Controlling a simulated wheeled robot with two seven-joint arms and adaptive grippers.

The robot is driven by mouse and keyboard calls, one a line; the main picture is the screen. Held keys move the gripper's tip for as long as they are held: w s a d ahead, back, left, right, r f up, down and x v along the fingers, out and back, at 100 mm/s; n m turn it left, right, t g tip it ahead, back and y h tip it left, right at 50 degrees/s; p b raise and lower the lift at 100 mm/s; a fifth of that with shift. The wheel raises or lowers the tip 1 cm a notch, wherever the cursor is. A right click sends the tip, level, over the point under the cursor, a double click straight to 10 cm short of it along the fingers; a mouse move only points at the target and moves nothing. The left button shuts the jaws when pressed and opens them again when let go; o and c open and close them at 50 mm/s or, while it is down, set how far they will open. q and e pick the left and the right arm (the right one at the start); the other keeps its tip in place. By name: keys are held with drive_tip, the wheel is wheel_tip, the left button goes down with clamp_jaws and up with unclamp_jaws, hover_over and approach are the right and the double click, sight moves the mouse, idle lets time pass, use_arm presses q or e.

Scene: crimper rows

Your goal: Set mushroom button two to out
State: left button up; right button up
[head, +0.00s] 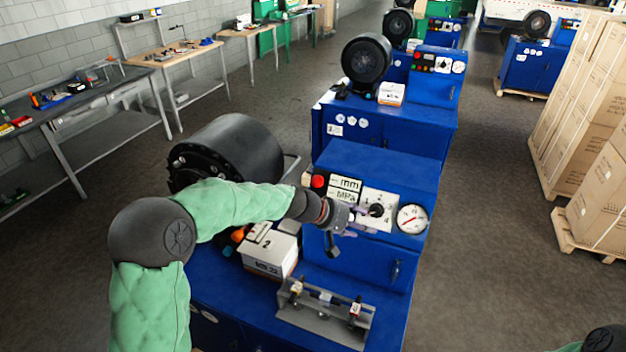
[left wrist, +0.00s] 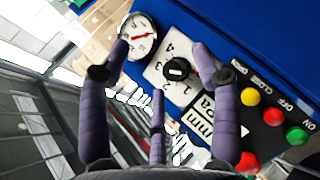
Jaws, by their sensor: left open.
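A large red mushroom button (head: 318,181) sits at the left end of the near blue machine's panel. It also shows at the bottom of the left wrist view (left wrist: 247,163), partly cut off by my finger; I cannot tell whether it is in or out. A black rotary knob (head: 376,210) on a white numbered plate is to its right. My left gripper (head: 352,216) is in front of the panel between button and knob. In the left wrist view its purple fingers (left wrist: 160,62) are spread, empty, with the knob (left wrist: 178,68) seen between them. My right gripper is out of view.
A pressure gauge (head: 412,218) is right of the knob. Yellow, red and green small buttons (left wrist: 273,116) sit near the mushroom button. A white box marked 2 (head: 268,255) and a metal fixture (head: 325,312) stand below. Another blue machine (head: 385,130) stands behind.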

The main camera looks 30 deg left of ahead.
use_arm(q)
drive_tip(key=w+a+r+n+t+y, duration=0.2)
drive_tip(key=a+n, duration=0.3)
drive_tip(key=a, duration=0.1)
drive_tip(key=w+a+r+n+t+y, duration=0.1)
drive_tip(key=a+r+n+t, duration=0.1)
drive_tip(key=a+n, duration=0.3)
drive_tip(key=n+y+p, duration=0.1)
drive_tip(key=n+y, duration=0.2)
drive_tip(key=n, duration=0.2)
approach(316, 182)
drive_tip(key=shift+t, duration=0.3)
drive_tip(key=p+x, duration=0.1)
drive_tip(key=x, duration=0.8)
drive_tip(key=shift+w+f, duration=0.15)
drive_tip(key=shift+f, duration=0.2)
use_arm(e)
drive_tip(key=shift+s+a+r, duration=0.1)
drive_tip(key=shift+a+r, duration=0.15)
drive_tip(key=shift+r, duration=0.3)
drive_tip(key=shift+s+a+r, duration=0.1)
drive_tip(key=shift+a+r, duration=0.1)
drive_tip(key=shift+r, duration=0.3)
use_arm(q)
drive_tip(key=shift+c, duration=0.3)
clamp_jaws()
